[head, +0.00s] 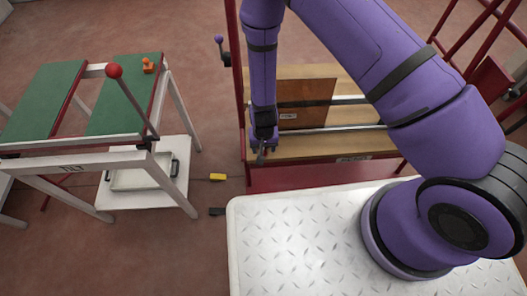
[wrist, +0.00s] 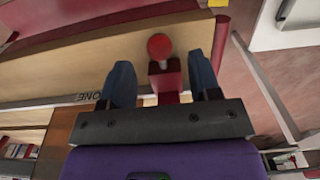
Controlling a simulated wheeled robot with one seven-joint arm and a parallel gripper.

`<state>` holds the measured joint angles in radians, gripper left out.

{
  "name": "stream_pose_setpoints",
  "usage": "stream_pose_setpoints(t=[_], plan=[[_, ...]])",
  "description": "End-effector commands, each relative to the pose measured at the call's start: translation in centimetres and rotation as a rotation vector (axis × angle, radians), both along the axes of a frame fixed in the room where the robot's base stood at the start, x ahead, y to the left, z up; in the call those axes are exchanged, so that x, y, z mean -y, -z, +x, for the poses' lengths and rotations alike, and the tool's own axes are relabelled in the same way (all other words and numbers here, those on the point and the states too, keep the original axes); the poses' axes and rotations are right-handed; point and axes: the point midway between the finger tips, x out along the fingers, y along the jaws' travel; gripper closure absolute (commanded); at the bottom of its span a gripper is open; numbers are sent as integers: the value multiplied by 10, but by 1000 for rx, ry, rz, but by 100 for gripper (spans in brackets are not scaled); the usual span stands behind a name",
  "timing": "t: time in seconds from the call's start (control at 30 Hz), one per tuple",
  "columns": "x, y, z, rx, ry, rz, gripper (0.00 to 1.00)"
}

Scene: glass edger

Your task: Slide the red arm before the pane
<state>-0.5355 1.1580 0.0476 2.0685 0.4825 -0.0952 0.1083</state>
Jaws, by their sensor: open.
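A red arm (wrist: 167,82) with a round red knob (wrist: 159,46) shows in the wrist view, at the wooden board of the machine. My gripper (wrist: 160,62) is open, with one blue finger on each side of the red arm. Gaps show between the arm and both fingers. In the head view my gripper (head: 263,148) points down at the left end of the machine and hides the red arm. A brown pane (head: 305,103) stands in the machine to the right of my gripper; part of a brown surface (wrist: 85,128) also shows in the wrist view.
The machine has a wooden board (head: 345,146), metal rails and a red frame (head: 300,178). A table with green tops (head: 126,95), a red-ball lever (head: 114,71) and an orange knob (head: 149,66) stands at left. A yellow item (head: 217,177) lies on the open floor between.

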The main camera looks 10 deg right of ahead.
Motion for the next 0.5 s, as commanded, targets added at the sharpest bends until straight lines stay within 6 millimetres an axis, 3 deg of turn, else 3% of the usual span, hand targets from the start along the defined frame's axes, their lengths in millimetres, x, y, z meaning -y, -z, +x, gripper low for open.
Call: stream_pose_setpoints(t=[0.2, 0.5], plan=[[0, 26, -1, -2, 1, 0, 43], [0, 37, 0, 0, 0, 0, 43]])
